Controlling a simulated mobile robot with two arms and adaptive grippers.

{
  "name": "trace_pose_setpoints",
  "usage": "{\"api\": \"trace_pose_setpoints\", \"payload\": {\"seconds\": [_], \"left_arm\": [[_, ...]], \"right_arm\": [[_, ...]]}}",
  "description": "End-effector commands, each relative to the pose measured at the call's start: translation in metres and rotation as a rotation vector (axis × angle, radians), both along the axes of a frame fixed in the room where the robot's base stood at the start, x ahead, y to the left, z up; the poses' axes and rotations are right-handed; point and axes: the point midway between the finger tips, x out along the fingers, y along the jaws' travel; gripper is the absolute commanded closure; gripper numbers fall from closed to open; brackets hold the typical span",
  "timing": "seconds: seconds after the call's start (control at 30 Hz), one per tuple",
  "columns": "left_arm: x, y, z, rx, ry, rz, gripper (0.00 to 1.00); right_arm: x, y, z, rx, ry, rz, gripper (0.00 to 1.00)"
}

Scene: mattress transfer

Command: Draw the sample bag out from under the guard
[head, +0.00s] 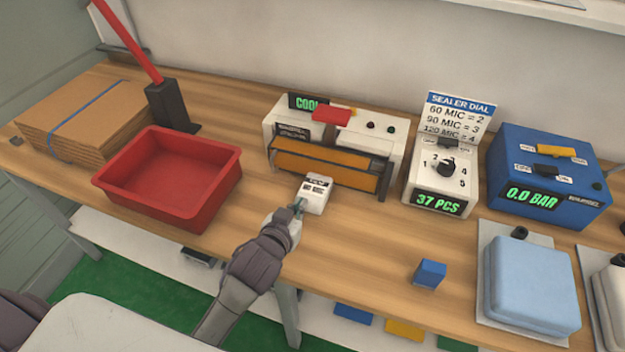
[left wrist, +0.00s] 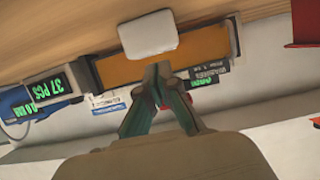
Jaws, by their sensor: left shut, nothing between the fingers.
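The sample bag (head: 317,193), small and white with dark print, lies on the bench in front of the sealer. Its back edge is close to the lower edge of the orange guard (head: 325,166); I cannot tell whether any of it is under the guard. My left gripper (head: 298,206) is shut and empty, its tips at the bag's front left side in the head view. In the left wrist view the shut fingertips (left wrist: 158,72) show just below the pale bag (left wrist: 148,34), with the guard (left wrist: 195,52) behind. I cannot tell if they touch the bag. My right gripper is not in view.
A red tray (head: 215,205) stands left, beside flat cardboard (head: 82,118). The white sealer (head: 395,140) has a red handle. Right are the dial box (head: 424,188), a blue vacuum unit (head: 580,208), a blue block (head: 430,273) and a light blue packet (head: 530,285). The bench's front middle is clear.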

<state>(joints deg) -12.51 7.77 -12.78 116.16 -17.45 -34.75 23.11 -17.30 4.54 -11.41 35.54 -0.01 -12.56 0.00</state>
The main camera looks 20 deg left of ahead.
Motion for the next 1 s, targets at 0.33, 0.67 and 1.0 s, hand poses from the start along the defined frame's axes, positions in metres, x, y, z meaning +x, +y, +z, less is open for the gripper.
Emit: {"api": "trace_pose_setpoints", "payload": {"seconds": [0.33,0.67,1.0], "left_arm": [[0.073,-0.002,0.003,0.000,-0.001,0.000,1.00],[0.082,-0.003,-0.017,-0.001,0.003,0.000,1.00],[0.079,-0.003,-0.022,0.000,0.014,0.001,1.00]], "right_arm": [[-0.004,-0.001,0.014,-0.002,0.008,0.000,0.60],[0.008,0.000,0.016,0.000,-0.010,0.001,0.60],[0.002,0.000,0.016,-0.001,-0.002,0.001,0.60]]}}
